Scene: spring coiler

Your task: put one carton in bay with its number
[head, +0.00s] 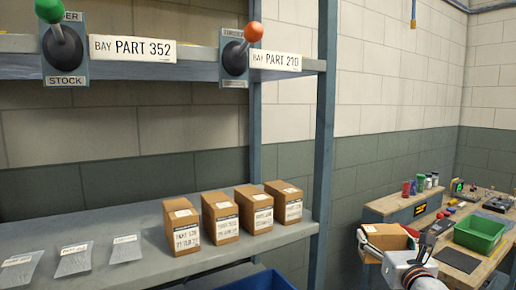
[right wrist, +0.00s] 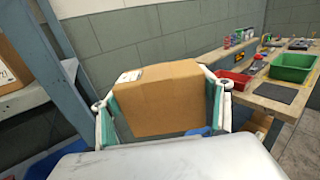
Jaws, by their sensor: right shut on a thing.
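My right gripper (head: 402,252) is shut on a brown carton (head: 384,236) at the lower right of the head view. In the right wrist view the carton (right wrist: 158,98) sits between the two green-padded fingers, with a white label on its top edge; its number cannot be read. Two bay signs hang on the upper shelf beam: PART 352 (head: 132,48) and one that seems to read PART 270 (head: 276,61). A lever with a green knob (head: 50,11) and one with an orange knob (head: 253,32) stand beside the signs. My left gripper is not in view.
Several labelled cartons (head: 221,217) stand in a row on the lower shelf (head: 125,219), with clear bags (head: 74,259) to their left. A blue shelf post (head: 325,130) separates the shelf from a workbench with a green bin (head: 479,234). A blue bin (head: 258,281) is below the shelf.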

